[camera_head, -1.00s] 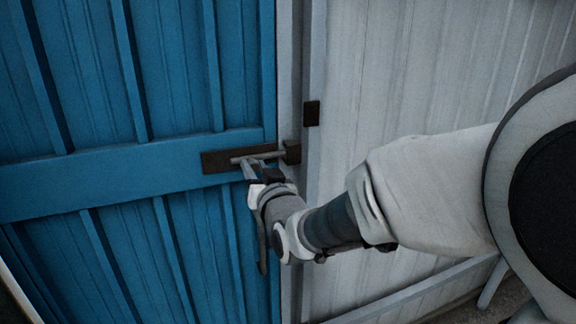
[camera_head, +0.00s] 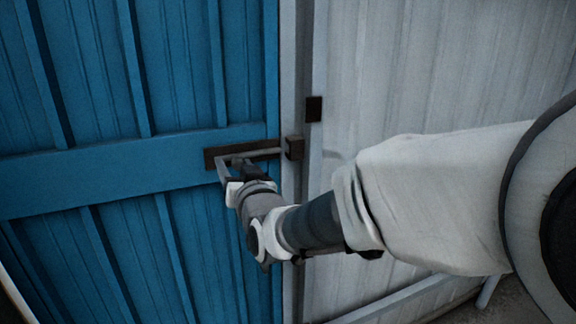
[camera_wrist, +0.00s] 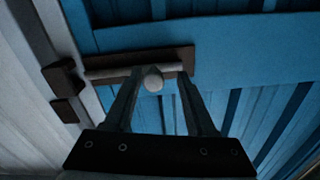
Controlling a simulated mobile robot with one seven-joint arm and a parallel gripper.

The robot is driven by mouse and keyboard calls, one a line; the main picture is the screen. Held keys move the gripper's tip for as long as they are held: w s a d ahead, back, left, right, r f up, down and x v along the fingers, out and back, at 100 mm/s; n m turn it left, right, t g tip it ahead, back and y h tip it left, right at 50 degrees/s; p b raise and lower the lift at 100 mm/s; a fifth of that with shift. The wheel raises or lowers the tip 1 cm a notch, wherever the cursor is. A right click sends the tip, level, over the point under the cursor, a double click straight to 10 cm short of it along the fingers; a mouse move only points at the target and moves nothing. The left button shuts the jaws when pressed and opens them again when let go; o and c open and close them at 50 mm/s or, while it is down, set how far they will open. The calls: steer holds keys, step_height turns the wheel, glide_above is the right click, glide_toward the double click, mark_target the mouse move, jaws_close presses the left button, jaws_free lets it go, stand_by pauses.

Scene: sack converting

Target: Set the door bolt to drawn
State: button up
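The door bolt is a grey bar (camera_head: 262,153) on a dark backplate (camera_head: 213,153) fixed to the blue door. The bar also shows in the wrist view (camera_wrist: 112,73), with a round pale knob (camera_wrist: 153,79) facing the camera. Its end lies close to the dark keeper (camera_head: 294,148) on the frame; I cannot tell whether the tip is still inside. My gripper (camera_head: 230,163) is at the bolt's left part. In the wrist view its fingers (camera_wrist: 159,75) stand on either side of the knob, with space at the right finger; the knob is near or touching the left finger.
The blue door's cross rail (camera_head: 110,178) carries the bolt. A pale frame post (camera_head: 291,220) stands right of the door, beside a white corrugated wall (camera_head: 420,80). A small dark block (camera_head: 314,109) sits above the keeper.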

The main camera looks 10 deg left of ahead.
steer(key=shift+d, duration=0.15)
steer(key=shift+s+d, duration=0.15)
steer(key=b+v, duration=0.5)
steer(key=v, duration=1.1)
steer(key=shift+s+b, duration=0.35)
steer(key=shift+s, duration=0.1)
steer(key=shift+d, duration=0.15)
